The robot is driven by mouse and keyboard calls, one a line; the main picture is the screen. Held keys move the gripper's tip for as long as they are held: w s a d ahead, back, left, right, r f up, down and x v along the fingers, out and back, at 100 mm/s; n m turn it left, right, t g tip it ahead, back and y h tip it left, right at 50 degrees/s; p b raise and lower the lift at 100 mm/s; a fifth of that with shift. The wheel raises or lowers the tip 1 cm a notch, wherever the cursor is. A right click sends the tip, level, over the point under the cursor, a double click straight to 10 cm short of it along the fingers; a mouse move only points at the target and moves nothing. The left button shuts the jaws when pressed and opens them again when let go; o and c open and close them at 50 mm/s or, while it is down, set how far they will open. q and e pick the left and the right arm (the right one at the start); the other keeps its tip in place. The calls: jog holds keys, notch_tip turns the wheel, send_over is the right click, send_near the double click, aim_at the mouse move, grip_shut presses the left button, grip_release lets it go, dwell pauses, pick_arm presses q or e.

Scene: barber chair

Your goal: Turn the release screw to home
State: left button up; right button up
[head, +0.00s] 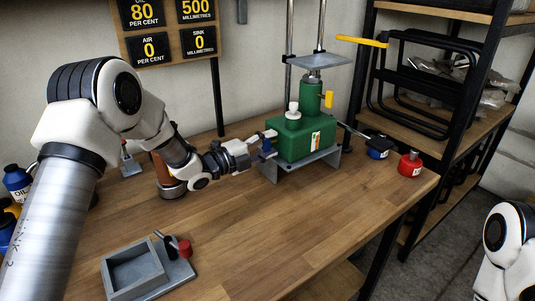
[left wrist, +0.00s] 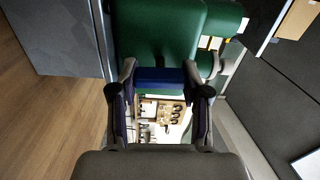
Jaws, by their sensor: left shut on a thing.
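A green hydraulic jack (head: 306,141) stands on a grey metal base (head: 318,165) on the bench. The blue release screw (head: 266,146) sticks out of the left side of its body. My left gripper (head: 262,143) reaches it from the left. In the left wrist view, the blue bar of the release screw (left wrist: 160,75) lies between the two fingertips, against the green body (left wrist: 160,35). My left gripper (left wrist: 160,88) is shut on it. The screw's marks are not visible. Only a white and black part of my right arm shows at the lower right; its gripper is out of view.
A grey tray (head: 178,271) with a red-knobbed part lies at the front left. Blue (head: 377,152) and red (head: 411,164) containers stand right of the jack. A sign board (head: 170,52) reads 80 percent, 500 millimetres, air 0, sink 0.

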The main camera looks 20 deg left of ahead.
pick_arm(q)
jog(key=shift+m+b, duration=0.3)
jog(key=shift+b, duration=0.05)
dwell(0.3)
jog(key=o, duration=1.2)
jog(key=shift+c, duration=0.2)
jog(key=v, duration=0.7)
jog(key=shift+s, duration=0.15)
jog(key=shift+a+r, duration=0.1)
jog(key=shift+a, duration=0.05)
